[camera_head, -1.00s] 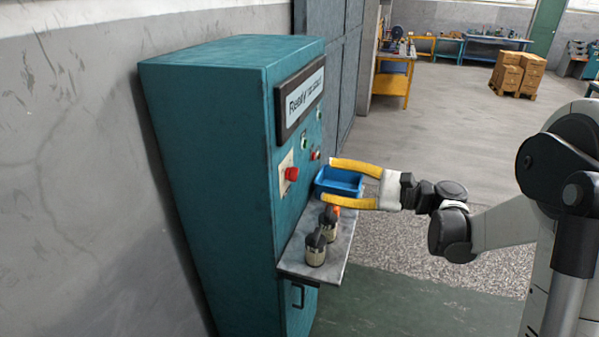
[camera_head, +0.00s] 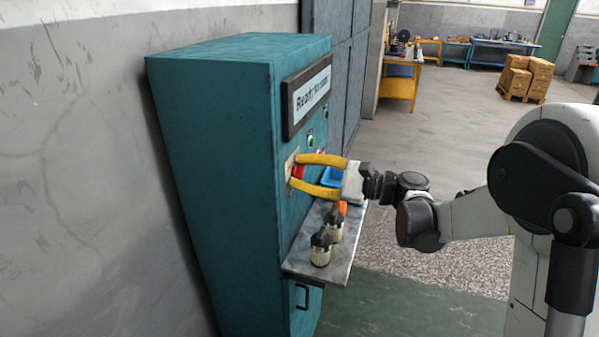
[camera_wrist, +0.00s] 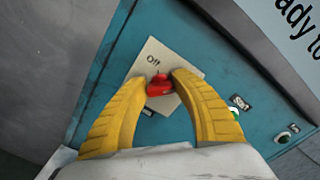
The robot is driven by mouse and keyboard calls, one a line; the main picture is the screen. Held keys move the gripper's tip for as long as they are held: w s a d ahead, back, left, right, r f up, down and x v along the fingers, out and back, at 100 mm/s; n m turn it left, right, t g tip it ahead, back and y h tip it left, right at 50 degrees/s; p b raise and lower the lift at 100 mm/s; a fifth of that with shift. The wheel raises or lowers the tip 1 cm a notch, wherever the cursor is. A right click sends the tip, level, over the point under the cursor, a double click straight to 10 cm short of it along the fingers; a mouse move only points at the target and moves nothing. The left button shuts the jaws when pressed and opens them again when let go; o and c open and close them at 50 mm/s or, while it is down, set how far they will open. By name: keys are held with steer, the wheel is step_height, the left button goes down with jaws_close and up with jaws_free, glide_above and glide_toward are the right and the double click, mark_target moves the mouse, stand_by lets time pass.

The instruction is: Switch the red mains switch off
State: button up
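The red mains switch (camera_wrist: 159,87) sits on a cream plate (camera_wrist: 149,57) on the teal cabinet front. The plate reads "Off" above the switch; its lower part is largely hidden by my fingers. My gripper (camera_wrist: 158,76) is open, with one yellow finger on each side of the switch. The right fingertip is very close to it; I cannot tell if either finger touches. In the head view my gripper (camera_head: 294,170) is at the cabinet face, and a bit of the red switch (camera_head: 298,171) shows between the fingers.
The teal cabinet (camera_head: 225,170) carries a display (camera_head: 308,95) and a green button (camera_head: 310,140). Below, a shelf (camera_head: 305,262) holds dark-topped parts (camera_head: 321,248) and a blue bin (camera_head: 333,177), partly behind my gripper.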

jaws_close()
steer(key=shift+n, duration=0.4)
steer(key=shift+c, duration=1.3)
jaws_free()
steer(key=n, duration=0.3)
steer(key=shift+n, duration=0.4)
steer(key=n, duration=0.4)
steer(key=shift+f+b, duration=0.15)
steer(key=shift+b, duration=0.15)
steer(key=n, duration=0.9)
steer(key=shift+f, duration=0.1)
steer(key=shift+n, duration=0.3)
